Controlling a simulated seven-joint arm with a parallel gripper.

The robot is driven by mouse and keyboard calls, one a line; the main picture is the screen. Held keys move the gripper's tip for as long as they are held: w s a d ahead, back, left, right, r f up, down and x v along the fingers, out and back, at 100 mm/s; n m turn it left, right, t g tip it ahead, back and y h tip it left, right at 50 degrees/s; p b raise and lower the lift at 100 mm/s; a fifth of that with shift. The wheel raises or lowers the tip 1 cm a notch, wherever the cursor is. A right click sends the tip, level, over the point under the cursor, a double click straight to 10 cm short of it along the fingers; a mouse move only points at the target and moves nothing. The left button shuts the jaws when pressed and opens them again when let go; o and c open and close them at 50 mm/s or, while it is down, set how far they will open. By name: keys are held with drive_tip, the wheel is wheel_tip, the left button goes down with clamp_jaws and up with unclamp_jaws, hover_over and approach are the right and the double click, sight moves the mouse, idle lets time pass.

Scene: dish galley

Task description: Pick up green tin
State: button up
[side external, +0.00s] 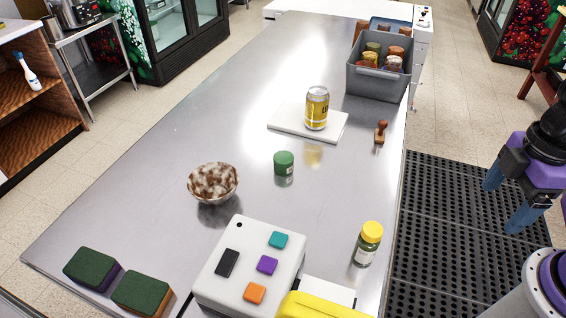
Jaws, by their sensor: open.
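A small green tin (284,162) stands upright on the steel table, near its middle. It sits to the right of a brown-and-white speckled bowl (213,183) and in front of a white board (278,122). My gripper (500,206) is at the right edge of the side external view, over the dark floor mat and off the table. Its blue fingers are apart, with nothing between them. The tin is well to the left of my gripper, and nothing touches it.
A yellow can (317,108) stands on the board, with a stamp (381,132) beside it. A grey bin (378,84) of jars is behind. A yellow-capped bottle (367,245), a white button box (238,286) and two sponges (92,268) are nearer. The table's left side is clear.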

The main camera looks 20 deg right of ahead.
drive_tip(key=shift+w, duration=0.1)
drive_tip(key=n+t+h, duration=0.7)
drive_tip(key=n+t, duration=0.1)
drive_tip(key=n, duration=0.4)
hover_over(283, 165)
drive_tip(key=s+d, duration=0.7)
drive_tip(key=s, duration=0.3)
wheel_tip(283, 165, down, 8)
drive_tip(key=w+a+f+n+t, duration=0.1)
drive_tip(key=w+a+f+n, duration=0.1)
drive_tip(key=w+a+f+n+t, duration=0.1)
drive_tip(key=w+a+f+n, duration=0.1)
drive_tip(key=a, duration=0.1)
drive_tip(key=w+a+f+n+t, duration=0.1)
drive_tip(key=a+f+n, duration=0.1)
drive_tip(key=a, duration=0.1)
drive_tip(key=shift+w+a+t+y, duration=0.15)
drive_tip(key=shift+w+t+y, duration=0.15)
drive_tip(key=shift+w+t, duration=0.1)
drive_tip(key=shift+w+f, duration=0.2)
drive_tip(key=shift+a+x, duration=0.2)
drive_tip(key=shift+x, duration=3.35)
drive_tip(key=shift+w, duration=0.15)
drive_tip(key=shift+c, duration=0.3)
drive_tip(key=c, duration=1.1)
